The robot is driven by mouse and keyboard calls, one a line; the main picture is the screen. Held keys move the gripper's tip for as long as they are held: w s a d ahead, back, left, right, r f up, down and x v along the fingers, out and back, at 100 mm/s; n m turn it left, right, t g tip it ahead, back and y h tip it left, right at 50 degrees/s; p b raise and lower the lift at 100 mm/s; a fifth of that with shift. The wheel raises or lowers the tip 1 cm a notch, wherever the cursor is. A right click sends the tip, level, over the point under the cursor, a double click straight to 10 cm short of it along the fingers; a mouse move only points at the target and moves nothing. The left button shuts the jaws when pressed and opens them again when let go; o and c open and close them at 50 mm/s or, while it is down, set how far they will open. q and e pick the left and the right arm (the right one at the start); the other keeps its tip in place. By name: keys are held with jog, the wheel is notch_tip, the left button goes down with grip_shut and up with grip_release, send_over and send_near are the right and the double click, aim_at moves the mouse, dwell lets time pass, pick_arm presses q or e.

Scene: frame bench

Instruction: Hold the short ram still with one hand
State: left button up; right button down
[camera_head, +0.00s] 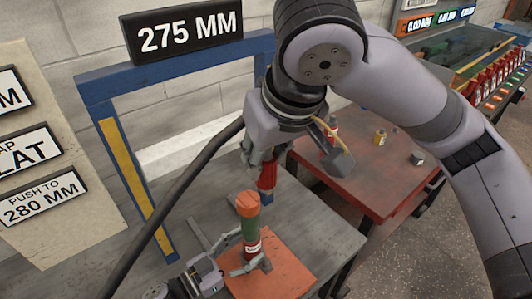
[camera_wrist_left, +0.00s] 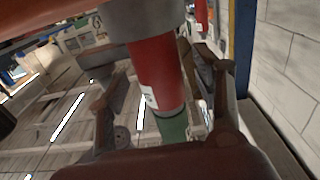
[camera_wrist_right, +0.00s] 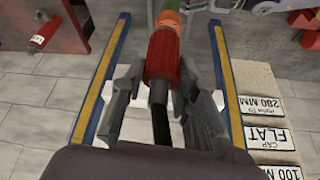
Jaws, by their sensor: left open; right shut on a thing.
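The ram (camera_head: 251,225) stands upright on an orange plate (camera_head: 283,255), with an orange top, a green section and a red section with a white label. In the left wrist view its red body (camera_wrist_left: 155,72) fills the middle. My left gripper (camera_head: 250,267) is open, with its fingers on either side of the ram's lower part; I cannot tell whether they touch it. My right gripper (camera_head: 262,165) is shut on a red cylindrical piece (camera_head: 267,178), behind and above the ram. In the right wrist view this red piece (camera_wrist_right: 163,55) has a black hose below it.
A blue frame (camera_head: 95,98) with a yellow strip rises from the grey bench (camera_head: 315,225), under a 275 MM sign (camera_head: 190,32). A board (camera_head: 45,228) with signs stands left. A red table (camera_head: 385,180) with small items is at right. A black hose (camera_head: 175,195) crosses the frame.

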pick_arm(q)
jog(key=v, duration=1.1)
jog(key=shift+s+a, duration=0.15)
jog(key=shift+s, duration=0.05)
